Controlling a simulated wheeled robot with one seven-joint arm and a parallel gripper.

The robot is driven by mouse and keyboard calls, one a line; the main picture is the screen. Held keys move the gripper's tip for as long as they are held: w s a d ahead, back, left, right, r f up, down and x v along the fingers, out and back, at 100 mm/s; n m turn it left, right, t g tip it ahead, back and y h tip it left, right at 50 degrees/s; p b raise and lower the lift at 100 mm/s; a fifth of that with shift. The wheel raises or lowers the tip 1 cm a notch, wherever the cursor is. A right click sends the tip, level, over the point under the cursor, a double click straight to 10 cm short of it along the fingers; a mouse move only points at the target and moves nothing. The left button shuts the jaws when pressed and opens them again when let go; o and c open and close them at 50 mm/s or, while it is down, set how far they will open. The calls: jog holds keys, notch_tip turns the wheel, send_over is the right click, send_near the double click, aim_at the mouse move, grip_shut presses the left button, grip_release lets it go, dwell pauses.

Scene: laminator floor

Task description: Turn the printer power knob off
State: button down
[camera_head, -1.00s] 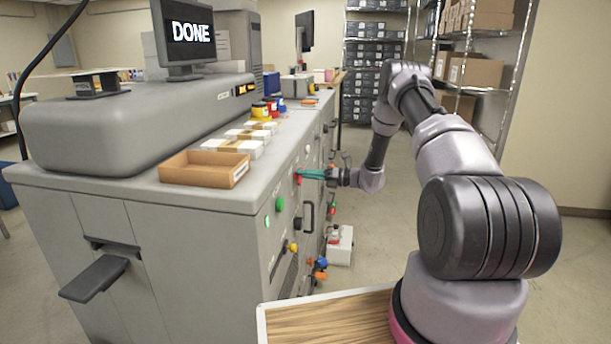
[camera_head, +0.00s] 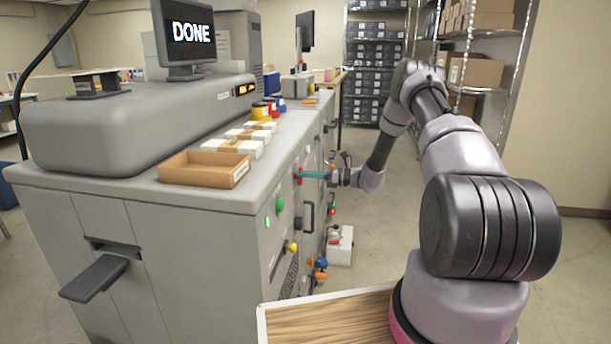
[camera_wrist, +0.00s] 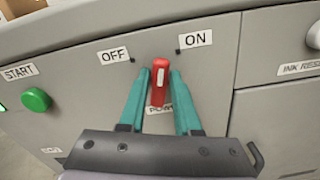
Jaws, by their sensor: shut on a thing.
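The printer power knob (camera_wrist: 161,82) is a red lever with a white line, on the grey front panel. In the wrist view its line points up, about midway between the OFF label (camera_wrist: 114,55) and the ON label (camera_wrist: 195,39). My gripper (camera_wrist: 160,72) has its two teal fingers on either side of the knob and is shut on it. The label under the knob is mostly hidden by the gripper. In the head view, my gripper (camera_head: 312,174) reaches the red knob (camera_head: 299,176) from the right.
A green START button (camera_wrist: 36,99) is left of the knob, and an ink reset label (camera_wrist: 302,68) is to the right. The monitor (camera_head: 186,36) reads DONE. A white box (camera_head: 341,246) stands on the floor by the machine. The aisle floor is open.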

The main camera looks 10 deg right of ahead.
jog(key=n, duration=0.8)
jog(key=s+n, duration=0.1)
jog(key=n, duration=0.3)
jog(key=shift+a+f, duration=0.1)
jog(key=shift+f, duration=0.05)
dwell(0.4)
jog(key=c, duration=0.6)
grip_release()
jog(key=v, duration=1)
jog(key=shift+s+d+f, duration=0.1)
jog(key=shift+s+d, duration=0.05)
jog(key=shift+d, duration=0.2)
